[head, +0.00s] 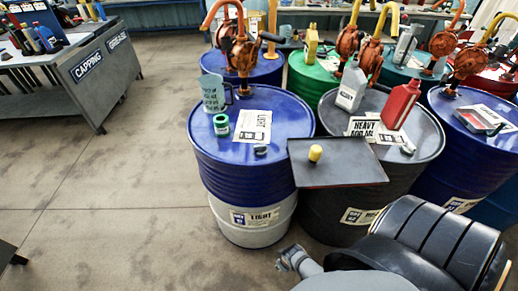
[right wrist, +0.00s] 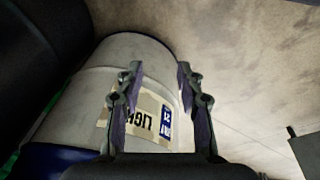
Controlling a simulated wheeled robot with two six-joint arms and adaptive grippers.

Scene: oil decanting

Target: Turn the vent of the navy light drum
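The navy light drum (head: 200,165) stands in the middle of the head view, with a pale lower band and a LIGHT label. A small dark cap (head: 261,150), perhaps the vent, sits on its top near the front right edge. A LIGHT sheet (head: 254,126), a green-and-white round item (head: 221,125) and a blue-grey jug (head: 213,93) are also on top. My right gripper (head: 284,258) is low, in front of the drum's base. In the right wrist view its fingers (right wrist: 159,68) are apart and empty, facing the pale band and label (right wrist: 140,112). My left gripper is out of view.
A dark tray (head: 340,174) with a yellow piece (head: 315,153) juts out between the navy drum and the dark heavy drum (head: 325,210). An orange pump (head: 243,55) rises at the drum's back. Open floor (head: 110,190) lies to the left.

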